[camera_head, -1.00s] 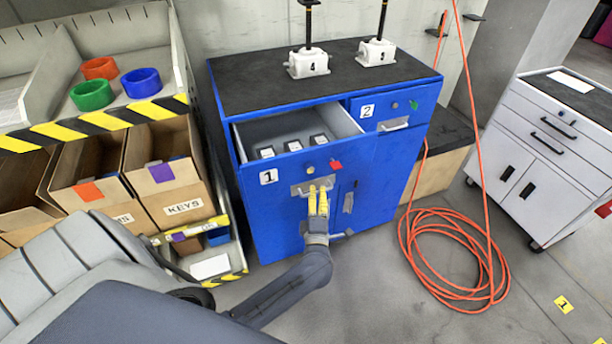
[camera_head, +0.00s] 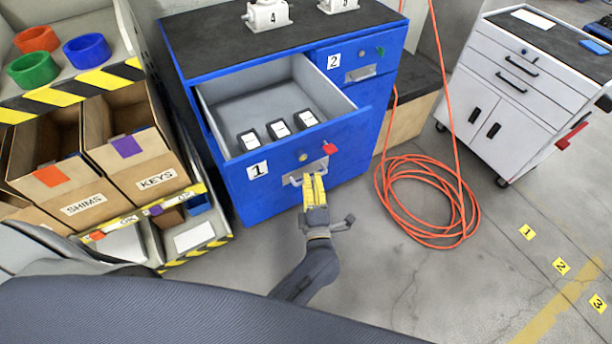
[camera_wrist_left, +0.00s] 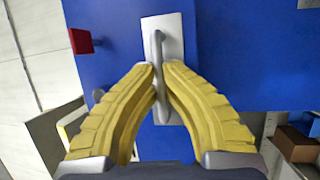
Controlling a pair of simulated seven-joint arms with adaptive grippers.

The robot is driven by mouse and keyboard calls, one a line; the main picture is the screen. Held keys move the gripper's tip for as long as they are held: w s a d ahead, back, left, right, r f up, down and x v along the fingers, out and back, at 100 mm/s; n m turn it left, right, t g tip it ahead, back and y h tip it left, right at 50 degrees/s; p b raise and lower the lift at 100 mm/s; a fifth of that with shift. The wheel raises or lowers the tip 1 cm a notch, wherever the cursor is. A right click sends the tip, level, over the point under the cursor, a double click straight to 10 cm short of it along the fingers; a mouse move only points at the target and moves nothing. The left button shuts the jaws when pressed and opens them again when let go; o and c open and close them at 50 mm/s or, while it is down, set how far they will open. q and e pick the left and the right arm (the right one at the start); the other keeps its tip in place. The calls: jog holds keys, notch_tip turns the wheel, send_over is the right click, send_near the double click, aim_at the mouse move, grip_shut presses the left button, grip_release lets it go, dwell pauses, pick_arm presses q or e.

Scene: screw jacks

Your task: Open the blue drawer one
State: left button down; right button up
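The blue drawer one (camera_head: 272,188), labelled 1, is pulled well out of the blue cabinet (camera_head: 186,62). Its grey interior shows several dark items with white labels along the front. My left gripper (camera_head: 314,178) has yellow fingers on the drawer's metal handle (camera_head: 293,181). In the left wrist view the fingertips (camera_wrist_left: 163,66) close on both sides of the handle bar (camera_wrist_left: 159,48). My right gripper is not in view.
Drawer two (camera_head: 384,62) is shut beside it. Bins marked SHIMS and KEYS (camera_head: 135,160) stand close on the left. An orange hose (camera_head: 430,205) is coiled on the floor to the right, before a white cart (camera_head: 520,90).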

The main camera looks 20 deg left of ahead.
pick_arm(q)
jog(key=shift+d+r, duration=0.15)
jog(key=shift+d, duration=0.05)
jog(key=c, duration=1.5)
grip_release()
jog(key=shift+a, duration=0.1)
jog(key=v, duration=0.7)
jog(key=shift+s, duration=0.25)
